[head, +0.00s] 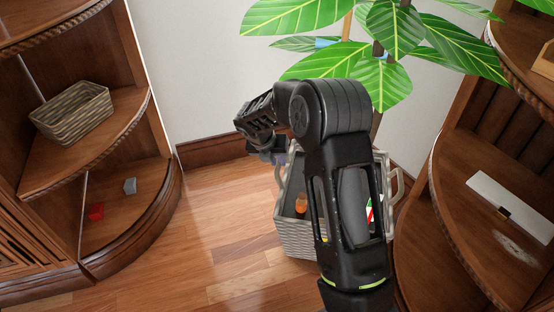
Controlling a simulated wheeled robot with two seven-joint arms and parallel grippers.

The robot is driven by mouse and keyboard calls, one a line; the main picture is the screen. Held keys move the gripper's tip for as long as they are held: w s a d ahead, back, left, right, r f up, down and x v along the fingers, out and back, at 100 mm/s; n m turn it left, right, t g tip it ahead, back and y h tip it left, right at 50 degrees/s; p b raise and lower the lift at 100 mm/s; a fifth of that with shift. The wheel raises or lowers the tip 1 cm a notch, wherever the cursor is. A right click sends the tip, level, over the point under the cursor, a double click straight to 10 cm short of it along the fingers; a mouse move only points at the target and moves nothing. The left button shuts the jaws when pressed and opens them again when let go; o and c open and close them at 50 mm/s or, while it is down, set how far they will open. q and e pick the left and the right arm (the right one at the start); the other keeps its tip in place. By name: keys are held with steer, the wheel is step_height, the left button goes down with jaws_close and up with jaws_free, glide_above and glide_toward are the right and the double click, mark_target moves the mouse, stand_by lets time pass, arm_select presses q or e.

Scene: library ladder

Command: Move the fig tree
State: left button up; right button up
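The fig tree (398,32) has large green leaves with pale veins at the top of the head view, against the corner wall. Its trunk runs down behind my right arm toward a grey woven basket (296,236) with handles on the floor; whether it stands in the basket or behind it is hidden. My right arm reaches across the front of the basket. My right gripper (272,156) points down at the basket's left handle (279,174). Its fingers are small and partly hidden, so I cannot tell whether they grip the handle. My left gripper is out of view.
Another curved shelf (450,262) stands close at right, bearing a white board (508,200). Wood floor (215,235) is clear left of the basket.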

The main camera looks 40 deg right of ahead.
jaws_close()
steer(key=shift+a, duration=0.1)
stand_by(1.1)
